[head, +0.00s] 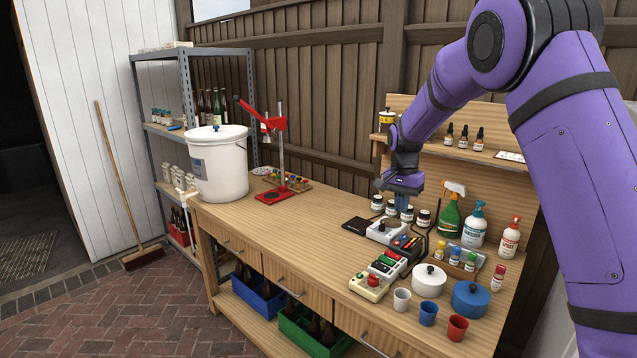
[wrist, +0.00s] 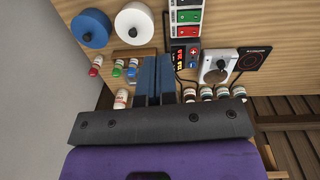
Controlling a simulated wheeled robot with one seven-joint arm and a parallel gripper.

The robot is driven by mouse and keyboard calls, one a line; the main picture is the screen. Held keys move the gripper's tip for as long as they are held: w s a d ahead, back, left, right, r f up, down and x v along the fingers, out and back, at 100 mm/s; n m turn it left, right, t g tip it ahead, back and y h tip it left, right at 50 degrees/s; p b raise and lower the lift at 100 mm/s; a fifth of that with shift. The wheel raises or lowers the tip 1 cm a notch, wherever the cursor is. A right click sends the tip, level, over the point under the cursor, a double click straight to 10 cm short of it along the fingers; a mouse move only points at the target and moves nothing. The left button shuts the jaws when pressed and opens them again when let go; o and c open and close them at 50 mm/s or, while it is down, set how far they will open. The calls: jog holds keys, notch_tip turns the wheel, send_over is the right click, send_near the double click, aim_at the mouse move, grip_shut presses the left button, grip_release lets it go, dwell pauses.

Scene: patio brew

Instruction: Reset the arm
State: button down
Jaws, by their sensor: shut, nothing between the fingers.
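My purple arm reaches in from the right in the head view. My gripper (head: 404,205) points down over the back right part of the wooden workbench (head: 290,235), above the small jars and the white scale (head: 388,232). In the wrist view my gripper (wrist: 156,60) has its two blue fingers together, with nothing between them. The fingers hide part of the bench beneath them. I cannot tell the exact height of the fingertips above the bench.
Spray and pump bottles, including a green spray bottle (head: 450,215), stand right of my gripper. A white pot (head: 429,280), a blue pot (head: 471,299) and several cups stand at the front right. A white bucket (head: 218,168) and red bottle capper (head: 275,195) stand left. The bench middle is clear.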

jog(key=s+d+r+n+t+y, duration=0.1)
jog(key=s+d+r+n+t, duration=0.1)
jog(key=s+r, duration=0.8)
jog(key=s+d+r+n+t, duration=0.1)
jog(key=s+r+n, duration=0.1)
jog(key=s+r, duration=0.75)
jog(key=s+f+n+t, duration=0.1)
jog(key=s+n, duration=0.1)
jog(key=s, duration=1)
jog(key=s+d+f+n+t, duration=0.1)
jog(key=s+n, duration=0.1)
jog(key=s, duration=1)
jog(key=shift+f+t+h, duration=0.3)
jog(key=shift+f, duration=0.1)
jog(key=shift+s, duration=0.1)
